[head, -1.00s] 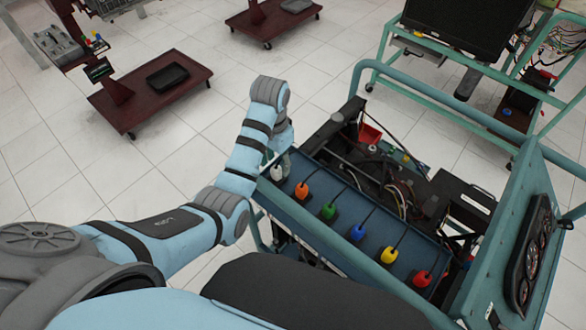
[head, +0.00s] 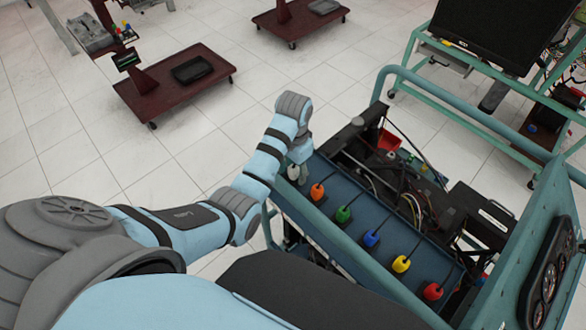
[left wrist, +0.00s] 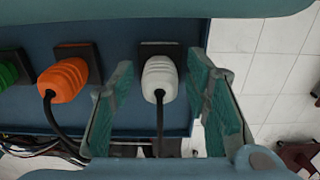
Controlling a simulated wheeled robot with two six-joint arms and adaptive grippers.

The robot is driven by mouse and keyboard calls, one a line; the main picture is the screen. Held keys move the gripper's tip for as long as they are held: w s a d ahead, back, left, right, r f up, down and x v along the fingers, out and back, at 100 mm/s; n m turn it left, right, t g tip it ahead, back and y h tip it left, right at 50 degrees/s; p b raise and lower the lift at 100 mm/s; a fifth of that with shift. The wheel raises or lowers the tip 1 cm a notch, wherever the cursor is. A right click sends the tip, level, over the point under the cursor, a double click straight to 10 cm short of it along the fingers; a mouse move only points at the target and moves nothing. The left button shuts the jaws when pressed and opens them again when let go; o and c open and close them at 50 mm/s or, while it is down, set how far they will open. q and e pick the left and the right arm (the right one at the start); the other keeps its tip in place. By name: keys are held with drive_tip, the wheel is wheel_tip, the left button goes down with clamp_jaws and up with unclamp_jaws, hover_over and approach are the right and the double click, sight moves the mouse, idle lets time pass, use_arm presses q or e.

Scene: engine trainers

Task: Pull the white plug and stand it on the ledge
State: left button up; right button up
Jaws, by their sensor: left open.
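The white plug (left wrist: 160,78) sits in its dark square socket on the blue panel, with a black cable hanging from it in the left wrist view. In the head view the white plug (head: 293,172) is at the far left end of the row, partly beside my wrist. My left gripper (left wrist: 162,85) is open, with one teal-padded finger on each side of the white plug and gaps between. In the head view my left gripper (head: 300,152) is mostly hidden by its own wrist. The blue panel (head: 328,208) forms a long ledge-like face under the plugs. My right gripper is not in view.
An orange plug (left wrist: 63,80) is close outside the left finger, with a green plug (left wrist: 12,70) beyond it. Blue (head: 371,238), yellow (head: 401,263) and red (head: 432,291) plugs continue along the row. A teal frame rail (head: 350,285) runs along the near side.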

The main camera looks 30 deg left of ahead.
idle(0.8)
use_arm(q)
clamp_jaws()
drive_tip(key=shift+r, duration=0.1)
